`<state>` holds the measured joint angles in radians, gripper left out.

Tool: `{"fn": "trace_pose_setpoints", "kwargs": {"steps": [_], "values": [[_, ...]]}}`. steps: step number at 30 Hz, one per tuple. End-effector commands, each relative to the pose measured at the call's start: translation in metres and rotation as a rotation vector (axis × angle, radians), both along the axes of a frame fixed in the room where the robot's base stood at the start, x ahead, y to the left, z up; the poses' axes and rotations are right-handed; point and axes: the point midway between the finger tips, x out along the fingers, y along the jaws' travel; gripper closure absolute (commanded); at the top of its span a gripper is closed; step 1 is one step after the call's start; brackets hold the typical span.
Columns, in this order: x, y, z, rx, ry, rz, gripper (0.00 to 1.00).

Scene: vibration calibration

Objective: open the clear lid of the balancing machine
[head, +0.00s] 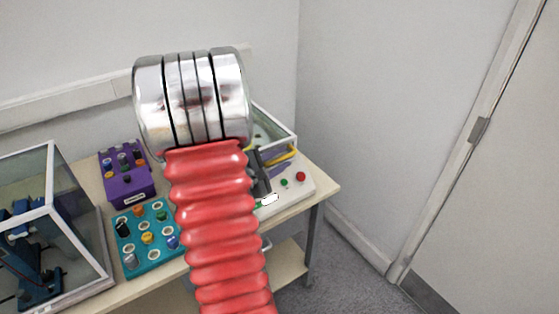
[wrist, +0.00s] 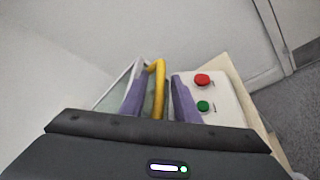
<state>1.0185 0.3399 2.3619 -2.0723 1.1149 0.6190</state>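The balancing machine (head: 312,185) stands at the right end of the table, a white base with a red and a green button; it also shows in the wrist view (wrist: 224,92). Its clear lid (head: 274,126) has a white frame and looks closed, though my arm hides much of it. The lid's yellow handle (head: 283,156) also shows in the wrist view (wrist: 159,90). My gripper (wrist: 163,82) has its purple fingers on both sides of the handle, apart, with gaps visible beside it. Contact with the handle is not visible.
A purple box (head: 128,178) with knobs and a teal board (head: 148,238) lie left of my red arm. A clear case (head: 50,212) with blue equipment inside stands at the far left. Walls are behind and right of the table (head: 330,188); open floor lies at the right.

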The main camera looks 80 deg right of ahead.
Motion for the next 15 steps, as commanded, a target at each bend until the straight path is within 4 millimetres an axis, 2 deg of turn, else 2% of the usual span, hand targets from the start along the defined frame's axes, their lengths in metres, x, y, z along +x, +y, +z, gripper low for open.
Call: {"fn": "trace_pose_setpoints", "kwargs": {"steps": [2,11,15], "values": [[0.0001,0.0002,0.0000,0.000,0.000,0.000,0.77],[0.0000,0.0003,-0.0001,0.000,0.000,0.000,0.98],[0.0000,0.0005,-0.0002,0.001,0.000,-0.001,1.00]]}}
